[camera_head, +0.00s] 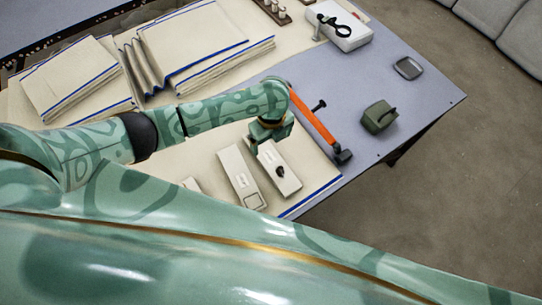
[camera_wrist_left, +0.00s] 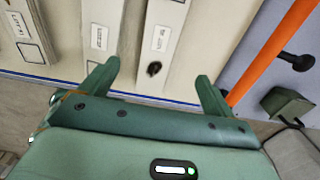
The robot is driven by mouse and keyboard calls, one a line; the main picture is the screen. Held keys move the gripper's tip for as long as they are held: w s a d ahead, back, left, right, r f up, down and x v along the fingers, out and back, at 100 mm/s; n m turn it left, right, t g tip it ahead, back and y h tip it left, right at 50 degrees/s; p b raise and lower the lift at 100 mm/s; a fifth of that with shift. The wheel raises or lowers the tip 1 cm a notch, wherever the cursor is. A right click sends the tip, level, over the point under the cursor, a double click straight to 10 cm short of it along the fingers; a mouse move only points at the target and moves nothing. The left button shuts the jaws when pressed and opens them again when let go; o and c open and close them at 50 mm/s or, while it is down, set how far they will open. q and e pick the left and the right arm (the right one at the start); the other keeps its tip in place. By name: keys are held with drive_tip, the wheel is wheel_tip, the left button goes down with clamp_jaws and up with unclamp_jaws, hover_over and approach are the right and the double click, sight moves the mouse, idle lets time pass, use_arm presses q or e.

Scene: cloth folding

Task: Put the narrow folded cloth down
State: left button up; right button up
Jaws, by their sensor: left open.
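Cream cloth with a blue edge (camera_head: 322,184) lies flat at the table's front, partly hidden by my arm. Narrow, pale, labelled pieces lie over it, including a middle one (camera_head: 238,176) and a right one with a dark spot (camera_head: 278,168). I cannot tell for sure which of these is the narrow folded cloth. My left gripper (camera_head: 270,138) is over the far end of the right piece. In the left wrist view its fingers (camera_wrist_left: 155,80) are apart, and the right piece (camera_wrist_left: 158,52) shows between and beyond them, with nothing gripped. My right gripper is not in view.
Folded cream cloth stacks (camera_head: 205,42) and (camera_head: 72,75) lie at the back left. An orange bar with black ends (camera_head: 312,118) lies right of my gripper. A green box (camera_head: 379,117), a grey dish (camera_head: 408,68) and a white box (camera_head: 340,28) stand farther right, with bare table between.

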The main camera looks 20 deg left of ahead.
use_arm(q)
drive_tip(key=b, duration=0.2)
hover_over(271, 159)
drive_tip(key=f, duration=0.6)
drive_tip(key=shift+w+d+f, duration=0.1)
drive_tip(key=shift+w+d, duration=0.05)
drive_tip(key=shift+d, duration=0.1)
drive_tip(key=shift+a+f, duration=0.1)
drive_tip(key=shift+f, duration=0.4)
drive_tip(key=f, duration=0.1)
drive_tip(key=f+b, duration=0.2)
drive_tip(key=f, duration=0.1)
drive_tip(key=shift+s+a, duration=0.1)
drive_tip(key=shift+s, duration=0.15)
drive_tip(key=shift+w+f+b, duration=0.1)
drive_tip(key=shift+f+b, duration=0.3)
drive_tip(key=shift+f, duration=0.05)
drive_tip(key=shift+r, duration=0.1)
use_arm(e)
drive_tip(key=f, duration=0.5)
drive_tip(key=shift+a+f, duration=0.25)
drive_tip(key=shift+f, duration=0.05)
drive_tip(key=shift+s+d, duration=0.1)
use_arm(q)
drive_tip(key=c, duration=1.2)
drive_tip(key=shift+c, duration=0.2)
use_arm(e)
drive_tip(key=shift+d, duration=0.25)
